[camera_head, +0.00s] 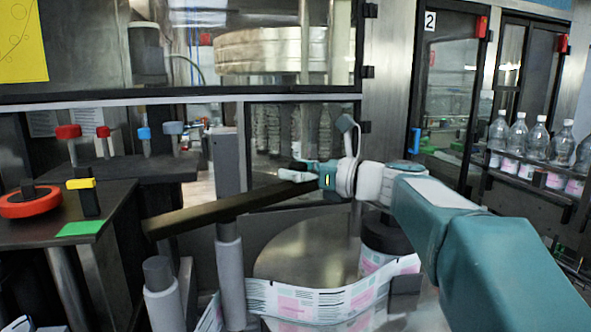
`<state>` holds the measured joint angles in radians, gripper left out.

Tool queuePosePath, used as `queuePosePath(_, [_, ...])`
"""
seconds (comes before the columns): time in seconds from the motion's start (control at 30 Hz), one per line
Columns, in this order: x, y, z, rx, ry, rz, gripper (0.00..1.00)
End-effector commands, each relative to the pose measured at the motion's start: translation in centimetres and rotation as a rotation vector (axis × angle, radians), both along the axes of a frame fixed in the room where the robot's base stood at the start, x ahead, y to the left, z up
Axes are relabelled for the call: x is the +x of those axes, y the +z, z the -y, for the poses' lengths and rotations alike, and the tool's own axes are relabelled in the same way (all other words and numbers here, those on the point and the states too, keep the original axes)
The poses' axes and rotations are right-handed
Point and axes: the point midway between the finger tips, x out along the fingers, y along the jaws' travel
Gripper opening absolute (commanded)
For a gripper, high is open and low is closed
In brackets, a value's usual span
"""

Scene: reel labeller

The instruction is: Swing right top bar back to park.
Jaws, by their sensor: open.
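A long dark bar (215,208) slants across the middle, from its low end at the left up to its right end by my gripper. It appears to be the top bar of the task. It passes in front of or beside a grey upright post (230,165); the exact joint is unclear. My gripper (293,172) is at the bar's upper right end, pointing left. It is open, with its fingers just above or against the bar; contact cannot be told. My teal and white arm comes in from the right and hides part of what is behind.
A round metal plate (300,248) with a white and pink label strip (320,303) lies below the bar. A black roller (385,236) stands under my arm. A red-rimmed disc (30,203) sits on the left table. Bottles (518,138) line a conveyor at right.

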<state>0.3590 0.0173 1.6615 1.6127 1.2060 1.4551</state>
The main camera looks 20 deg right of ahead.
Motion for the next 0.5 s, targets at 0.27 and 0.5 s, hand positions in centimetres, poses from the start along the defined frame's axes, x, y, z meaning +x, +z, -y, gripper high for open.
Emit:
queuePosePath(0.27, [0.0,-0.02,0.23,0.001,-0.001,-0.001,0.22])
queuePosePath(0.5, [0.04,-0.02,0.13,0.0,-0.002,0.0,0.0])
